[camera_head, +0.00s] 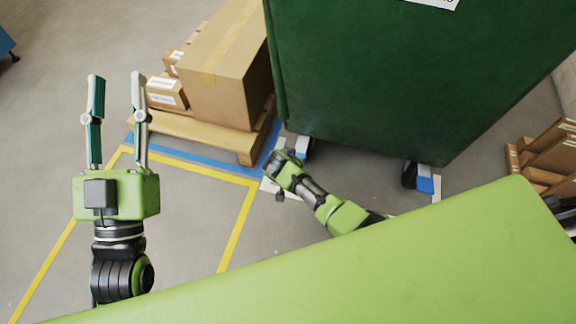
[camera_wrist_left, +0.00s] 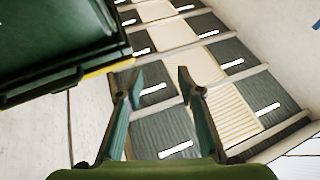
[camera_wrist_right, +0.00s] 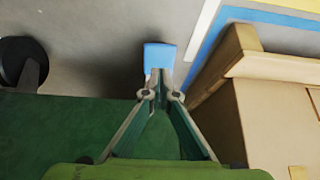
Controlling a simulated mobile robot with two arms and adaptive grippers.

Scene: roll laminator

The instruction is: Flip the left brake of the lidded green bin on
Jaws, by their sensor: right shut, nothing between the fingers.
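The dark green bin (camera_head: 380,70) stands at the upper right in the head view. Its lid is not visible there. The left brake, a blue pedal (camera_head: 302,154), is low at its left front corner; it also shows in the right wrist view (camera_wrist_right: 158,57). The right brake, another blue pedal (camera_head: 425,185), is beside a black wheel. My right gripper (camera_wrist_right: 161,82) is shut and empty, its tips at the near edge of the left pedal; contact cannot be told. My left gripper (camera_head: 115,76) is open and empty, well left of the bin.
A pallet (camera_head: 205,132) with cardboard boxes (camera_head: 225,70) stands close to the bin's left side. More brown boxes (camera_head: 545,155) are at the right. Yellow and blue floor lines run past the pallet. Grey floor (camera_head: 45,130) is clear at the left.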

